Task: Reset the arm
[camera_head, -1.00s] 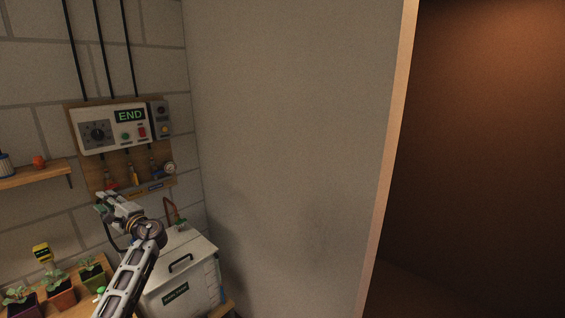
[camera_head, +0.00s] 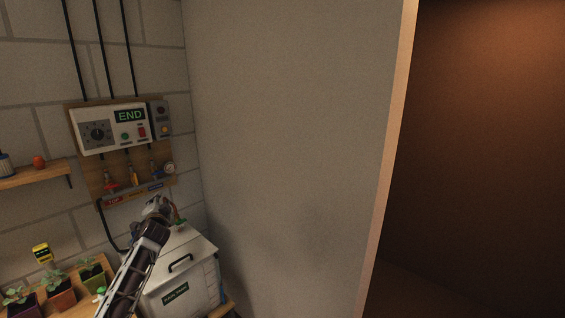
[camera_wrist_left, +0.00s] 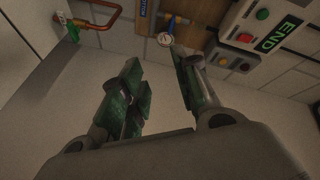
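My left arm comes in from the lower left in the head view, with the left gripper (camera_head: 156,203) in front of the wall below the control panel. In the left wrist view the left gripper (camera_wrist_left: 160,80) has its two green-padded fingers apart, with nothing between them. The control panel (camera_head: 110,128) has a dial, buttons and a display that reads END; it also shows at the upper right of the left wrist view (camera_wrist_left: 257,30). My right gripper is not in either view.
A white lidded tank (camera_head: 187,262) stands below the panel, with a copper pipe (camera_wrist_left: 105,22) near it. Potted seedlings (camera_head: 60,290) stand at the lower left. A shelf (camera_head: 35,176) juts out at the left. A plain wall (camera_head: 290,150) fills the middle.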

